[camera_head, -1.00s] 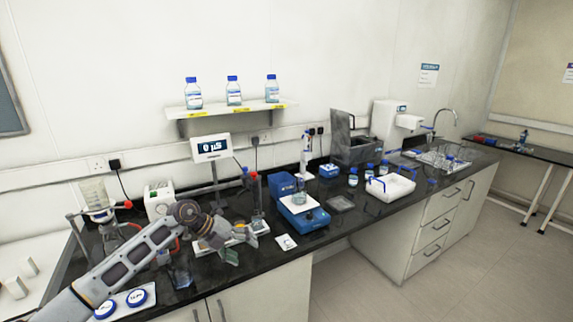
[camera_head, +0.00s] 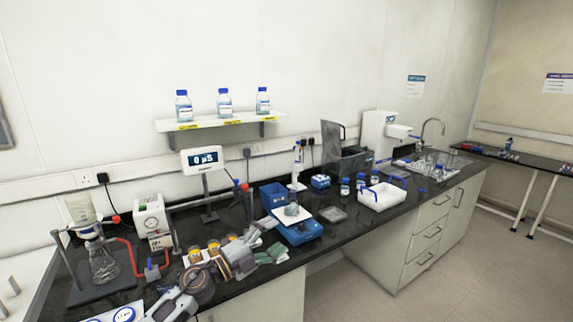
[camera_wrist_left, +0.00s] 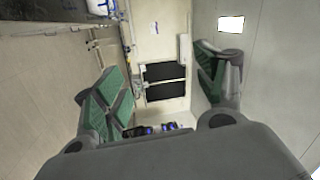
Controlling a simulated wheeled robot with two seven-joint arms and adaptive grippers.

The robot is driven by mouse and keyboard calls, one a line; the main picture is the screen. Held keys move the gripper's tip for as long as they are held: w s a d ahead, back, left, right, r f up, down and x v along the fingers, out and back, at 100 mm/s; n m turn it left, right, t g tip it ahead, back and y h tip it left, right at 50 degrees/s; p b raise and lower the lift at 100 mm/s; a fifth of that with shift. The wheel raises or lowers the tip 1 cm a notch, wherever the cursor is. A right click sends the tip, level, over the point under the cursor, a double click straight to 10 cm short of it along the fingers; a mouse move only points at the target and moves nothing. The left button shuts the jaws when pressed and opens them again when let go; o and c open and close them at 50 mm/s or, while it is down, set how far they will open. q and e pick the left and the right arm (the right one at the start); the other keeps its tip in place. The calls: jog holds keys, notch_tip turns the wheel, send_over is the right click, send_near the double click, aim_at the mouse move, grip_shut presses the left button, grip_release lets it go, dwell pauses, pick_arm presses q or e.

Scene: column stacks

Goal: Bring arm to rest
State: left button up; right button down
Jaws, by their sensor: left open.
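My left arm (camera_head: 185,296) comes in from the bottom of the head view and reaches over the front edge of the bench. My left gripper (camera_head: 271,240) is open, with green finger pads, near the bench's front edge, left of the blue balance-like device (camera_head: 300,232). In the left wrist view the two fingers stand wide apart with nothing between them (camera_wrist_left: 157,85). My right gripper is not in view.
The black bench (camera_head: 338,231) holds several amber-topped jars (camera_head: 213,247) just left of the gripper. A flask with a funnel (camera_head: 102,262) stands at left. A white tray (camera_head: 383,196) stands to the right. Bottles sit on a wall shelf (camera_head: 220,122). Floor at right is clear.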

pick_arm(q)
jog(key=a+f+n+t+y, duration=0.1)
jog(key=a+n+t+y, duration=0.7)
jog(key=n, duration=0.5)
jog(key=s+a+f+n+g+y, duration=0.55)
jog(key=a+f+n+y, duration=0.3)
jog(key=f, duration=0.25)
jog(key=s+a+f+n+g, duration=0.1)
jog(key=s+f+g, duration=0.6)
jog(key=s, duration=0.6)
jog(key=s+a+f+n+g, duration=0.15)
jog(key=s+f+g, duration=0.25)
jog(key=s+f, duration=0.6)
jog(key=s+f+g, duration=0.1)
jog(key=s+f, duration=0.2)
jog(key=f, duration=1.2)
jog(key=s+f+g, duration=0.1)
jog(key=s+f, duration=0.1)
jog(key=f, duration=1.3)
jog(key=s+a+f, duration=0.1)
jog(key=s+f, duration=0.9)
jog(key=s, duration=0.1)
jog(key=s+a+f, duration=0.2)
jog(key=s+f, duration=0.8)
jog(key=s, duration=0.1)
jog(key=shift+s+a+g, duration=0.25)
jog(key=shift+a+g, duration=0.05)
jog(key=shift+g, duration=0.05)
